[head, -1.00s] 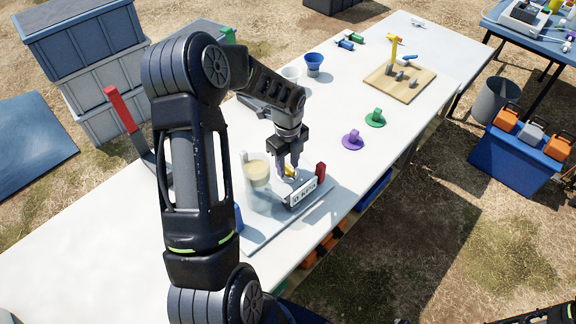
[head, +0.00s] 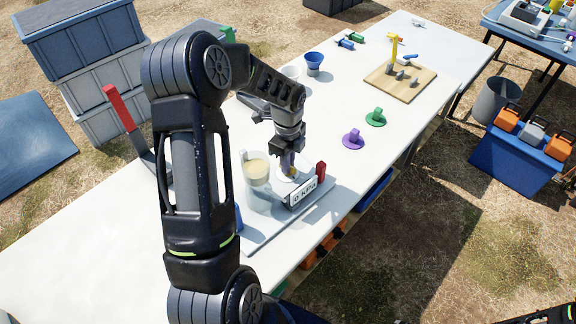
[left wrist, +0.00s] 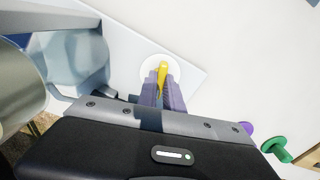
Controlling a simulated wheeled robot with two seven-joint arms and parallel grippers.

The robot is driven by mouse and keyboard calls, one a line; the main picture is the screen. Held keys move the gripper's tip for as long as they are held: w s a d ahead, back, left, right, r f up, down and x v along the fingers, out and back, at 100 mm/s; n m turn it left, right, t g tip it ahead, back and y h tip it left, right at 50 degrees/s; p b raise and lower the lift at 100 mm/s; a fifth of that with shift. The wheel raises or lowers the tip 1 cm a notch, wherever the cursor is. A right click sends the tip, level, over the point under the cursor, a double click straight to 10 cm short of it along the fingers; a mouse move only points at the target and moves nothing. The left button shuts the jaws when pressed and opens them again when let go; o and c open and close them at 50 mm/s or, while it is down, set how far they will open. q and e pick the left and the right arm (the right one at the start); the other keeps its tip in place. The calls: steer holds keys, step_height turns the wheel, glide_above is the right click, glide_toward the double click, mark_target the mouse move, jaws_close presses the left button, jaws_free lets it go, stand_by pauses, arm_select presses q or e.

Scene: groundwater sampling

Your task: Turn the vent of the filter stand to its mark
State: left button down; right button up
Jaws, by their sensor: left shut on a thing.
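The filter stand is a pale base plate (head: 262,232) on the white table, with a display plate (head: 299,195) reading "0 kPa" and a red block at its corner. Its vent is a yellow lever (left wrist: 163,68) on a round white disc (left wrist: 150,68). My left gripper (left wrist: 162,88) points down over the vent, its purple fingers shut on the yellow lever. In the head view the left gripper (head: 287,163) hides most of the lever. I cannot make out the vent's mark. My right gripper is not in view.
A clear cup with beige contents (head: 257,170) stands close left of the gripper. A red-handled lever (head: 119,108) rises at the left. Purple (head: 353,139) and green (head: 375,118) knobs, a blue funnel (head: 313,62) and a wooden board (head: 410,88) lie farther along the table.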

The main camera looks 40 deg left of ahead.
arm_select(q)
steer(key=n+b, duration=0.1)
steer(key=n, duration=0.3)
steer(key=shift+f, duration=0.15)
steer(key=n, duration=0.3)
steer(key=shift+n+b, duration=0.4)
steer(key=n, duration=0.7)
steer(key=c, duration=1.4)
jaws_free()
